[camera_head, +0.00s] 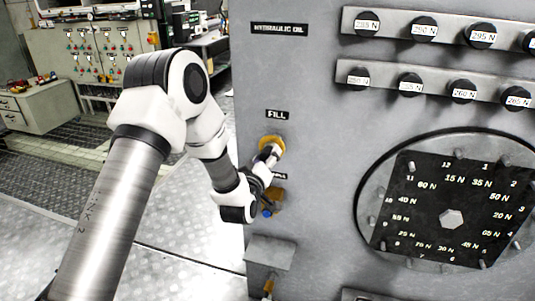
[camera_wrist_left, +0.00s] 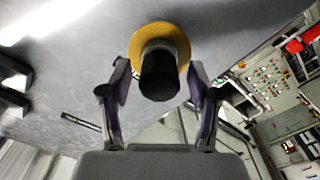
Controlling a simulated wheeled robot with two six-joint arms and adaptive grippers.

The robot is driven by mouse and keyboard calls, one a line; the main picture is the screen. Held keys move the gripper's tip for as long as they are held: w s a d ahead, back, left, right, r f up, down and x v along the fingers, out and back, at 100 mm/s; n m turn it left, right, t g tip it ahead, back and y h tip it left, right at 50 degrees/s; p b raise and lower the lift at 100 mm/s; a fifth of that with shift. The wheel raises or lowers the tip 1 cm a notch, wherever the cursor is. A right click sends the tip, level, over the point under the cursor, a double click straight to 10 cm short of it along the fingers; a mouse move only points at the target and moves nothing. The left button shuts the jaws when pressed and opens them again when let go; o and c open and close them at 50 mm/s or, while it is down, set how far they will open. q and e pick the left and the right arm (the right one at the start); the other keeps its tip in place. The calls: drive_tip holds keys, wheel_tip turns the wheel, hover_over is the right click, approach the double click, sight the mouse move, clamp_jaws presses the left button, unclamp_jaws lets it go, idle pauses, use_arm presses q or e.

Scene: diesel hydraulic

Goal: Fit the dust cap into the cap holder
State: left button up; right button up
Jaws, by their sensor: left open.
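A yellow ring (camera_head: 271,143) sits on the grey panel below the FILL label. In the left wrist view, a black cylinder (camera_wrist_left: 159,78) stands out from the middle of the yellow ring (camera_wrist_left: 160,37). It looks like the dust cap on the fill port. My left gripper (camera_head: 268,153) is at this port, and in the left wrist view its fingers (camera_wrist_left: 158,80) are open, one on each side of the black cylinder. I cannot tell whether they touch it. I cannot clearly make out the cap holder. My right gripper is not in view.
Below the port is a brass fitting (camera_head: 276,199) with a blue part, close to my left wrist. A grey box (camera_head: 270,252) juts from the panel lower down. Rows of labelled black knobs (camera_head: 424,28) and a round dial plate (camera_head: 450,200) are at the right. Open floor lies left.

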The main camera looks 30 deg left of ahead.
sight(265, 159)
use_arm(q)
drive_tip(key=shift+c, duration=0.4)
clamp_jaws()
drive_tip(key=shift+s, duration=0.2)
drive_tip(key=shift+b+v, duration=0.35)
drive_tip(key=shift+v, duration=1.25)
drive_tip(key=shift+b+v, duration=0.45)
drive_tip(key=shift+v, duration=1.55)
